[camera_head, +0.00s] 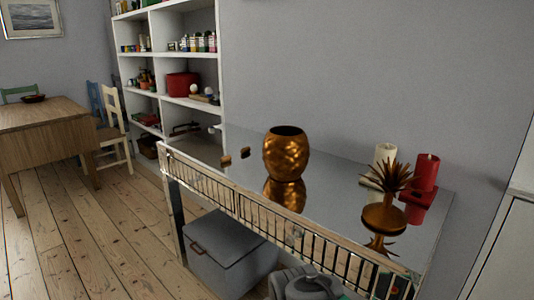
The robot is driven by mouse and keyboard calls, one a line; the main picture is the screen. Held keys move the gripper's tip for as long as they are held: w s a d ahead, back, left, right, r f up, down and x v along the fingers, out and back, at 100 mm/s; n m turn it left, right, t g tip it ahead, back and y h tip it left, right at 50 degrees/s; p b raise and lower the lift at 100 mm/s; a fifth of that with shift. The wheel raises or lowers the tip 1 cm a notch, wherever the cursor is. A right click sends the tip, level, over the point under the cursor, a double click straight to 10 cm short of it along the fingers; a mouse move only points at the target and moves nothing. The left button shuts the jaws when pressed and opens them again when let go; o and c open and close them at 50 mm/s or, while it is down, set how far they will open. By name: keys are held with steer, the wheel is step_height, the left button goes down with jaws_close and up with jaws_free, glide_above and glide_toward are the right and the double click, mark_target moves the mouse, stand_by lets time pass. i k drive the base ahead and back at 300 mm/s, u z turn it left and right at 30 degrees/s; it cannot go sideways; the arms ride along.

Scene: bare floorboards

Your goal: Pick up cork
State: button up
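Two small brown pieces that look like corks lie near the left end of a shiny, mirror-like table (334,188). One cork-like piece (226,160) is nearer the front edge. The other cork-like piece (245,152) is a little behind it to the right. They are too small to tell in detail, and I cannot tell which one the task means. Both are left of a hammered copper-gold vase (284,158). My gripper is not in view.
A spiky bronze plant ornament (385,212), a cream candle (384,158) and a red candle (425,173) stand at the table's right. A slatted rail (260,213) runs along its front. A grey lidded box (228,254) is underneath. Floorboards (95,240) at left are clear.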

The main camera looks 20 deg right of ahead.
mark_target(225, 159)
steer(key=u, duration=0.05)
steer(key=i, duration=0.3)
steer(key=u, duration=0.8)
steer(key=i, duration=1.05)
steer(key=u, duration=0.45)
